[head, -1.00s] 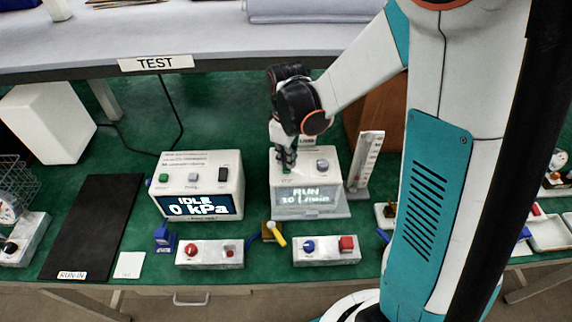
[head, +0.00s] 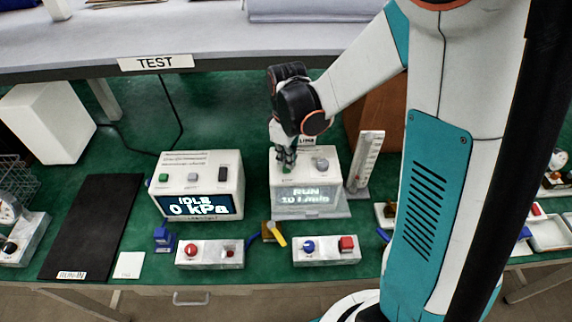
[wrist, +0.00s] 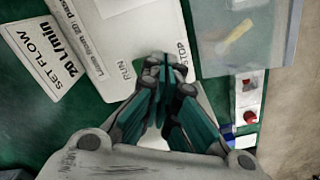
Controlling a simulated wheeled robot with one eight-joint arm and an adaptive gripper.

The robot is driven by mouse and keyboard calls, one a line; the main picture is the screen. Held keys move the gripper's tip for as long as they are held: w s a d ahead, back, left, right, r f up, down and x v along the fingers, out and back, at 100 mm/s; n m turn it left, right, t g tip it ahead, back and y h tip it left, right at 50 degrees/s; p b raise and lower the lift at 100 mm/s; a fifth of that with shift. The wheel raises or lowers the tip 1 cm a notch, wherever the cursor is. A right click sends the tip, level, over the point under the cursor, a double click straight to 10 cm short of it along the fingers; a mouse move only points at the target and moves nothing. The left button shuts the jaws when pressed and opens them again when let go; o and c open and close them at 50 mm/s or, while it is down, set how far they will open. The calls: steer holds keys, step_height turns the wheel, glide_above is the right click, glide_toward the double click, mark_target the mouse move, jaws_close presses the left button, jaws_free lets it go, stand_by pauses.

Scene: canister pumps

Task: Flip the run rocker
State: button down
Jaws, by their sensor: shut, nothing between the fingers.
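The white pump box (head: 283,178) on the right stands on the green bench, and its front display reads RUN with a flow of about 10 l/min. My gripper (head: 287,160) is shut and empty, pointing down at the left part of this box's top. In the wrist view the shut fingertips (wrist: 165,62) are between the printed words RUN and STOP. The run rocker is hidden behind the fingers, so I cannot see which way it is tilted or whether they touch it. A grey round knob (head: 322,165) shows on the box's right side.
A second white box (head: 200,158) to the left shows IDLE, 0 kPa. Two control blocks, the left (head: 210,262) and the right (head: 338,260), stand in front, with a yellow lever (head: 277,235) between. An upright scale (head: 368,160) stands close on the right. A SET FLOW card (wrist: 52,50) lies nearby.

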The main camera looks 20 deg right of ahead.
mark_target(287, 169)
steer(key=shift+f+b, duration=0.8)
steer(key=shift+f, duration=0.15)
stand_by(0.5)
steer(key=shift+r, duration=0.15)
steer(key=shift+r+p, duration=2.4)
steer(key=shift+r, duration=0.95)
steer(key=shift+r, duration=0.15)
steer(key=s+r+m+t+b, duration=0.3)
steer(key=s+r+m, duration=0.1)
steer(key=s, duration=0.3)
steer(key=s+r+m+t+b, duration=0.3)
steer(key=s+r+m+t, duration=0.1)
steer(key=s, duration=0.4)
steer(key=shift+b, duration=0.3)
